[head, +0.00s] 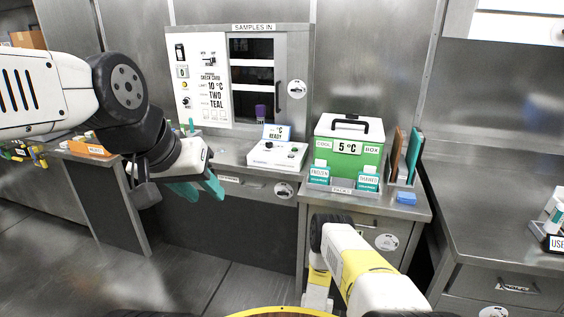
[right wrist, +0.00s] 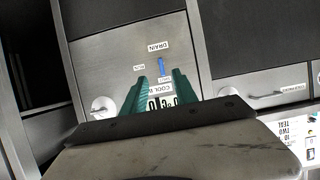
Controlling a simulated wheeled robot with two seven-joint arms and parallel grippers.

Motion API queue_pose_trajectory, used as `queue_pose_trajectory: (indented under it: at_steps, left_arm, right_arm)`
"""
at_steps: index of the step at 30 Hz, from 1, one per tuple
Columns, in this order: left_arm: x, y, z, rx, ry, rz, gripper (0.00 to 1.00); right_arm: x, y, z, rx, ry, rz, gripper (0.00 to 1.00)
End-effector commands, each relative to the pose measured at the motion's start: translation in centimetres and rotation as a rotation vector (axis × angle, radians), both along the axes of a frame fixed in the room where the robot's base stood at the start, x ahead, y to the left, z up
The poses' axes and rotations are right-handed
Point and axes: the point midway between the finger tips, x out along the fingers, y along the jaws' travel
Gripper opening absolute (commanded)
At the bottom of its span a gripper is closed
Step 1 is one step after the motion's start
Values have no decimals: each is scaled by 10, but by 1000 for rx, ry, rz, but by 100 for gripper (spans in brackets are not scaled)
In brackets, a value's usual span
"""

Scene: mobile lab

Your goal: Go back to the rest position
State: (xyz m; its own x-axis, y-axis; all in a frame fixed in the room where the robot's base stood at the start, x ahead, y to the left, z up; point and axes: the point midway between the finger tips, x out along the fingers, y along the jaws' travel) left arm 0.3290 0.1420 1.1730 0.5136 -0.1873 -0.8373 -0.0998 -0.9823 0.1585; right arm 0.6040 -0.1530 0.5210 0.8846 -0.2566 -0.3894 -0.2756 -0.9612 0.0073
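My left gripper (head: 200,193) hangs at the left in the head view, in front of the counter. Its two teal fingers stand apart and nothing shows between them. My right arm comes up from the bottom of the head view, before the drawer unit, and its fingers are not visible there. In the right wrist view the teal fingers of my right gripper (right wrist: 160,75) stand apart. A white "0°C" label (right wrist: 164,103) shows between them; I cannot tell how far behind them it is.
A green cool box (head: 346,150) reading 5 °C stands on the counter, with holders in front. A white device (head: 277,155) is left of it, below the samples cabinet (head: 218,85). A metal counter (head: 480,210) is at the right. Floor (head: 190,265) is free at the lower left.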

Motion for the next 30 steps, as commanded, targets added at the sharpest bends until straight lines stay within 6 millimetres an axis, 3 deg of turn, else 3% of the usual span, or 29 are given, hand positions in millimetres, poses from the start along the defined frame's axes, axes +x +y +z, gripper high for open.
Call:
queue_pose_trajectory:
  at_steps: [8,17,20,24,30]
  left_arm:
    - [0,0,0,0,1,0,36]
    - [0,0,0,0,1,0,36]
    - [0,0,0,0,1,0,36]
    - [0,0,0,0,1,0,36]
    - [0,0,0,0,1,0,36]
  right_arm:
    - [31,1,27,30,18,5,35]
    - [84,5,89,89,54,22,35]
    - [107,7,124,118,73,35,35]
    - [137,12,196,168,109,63,35]
    - [151,19,306,229,172,120,35]
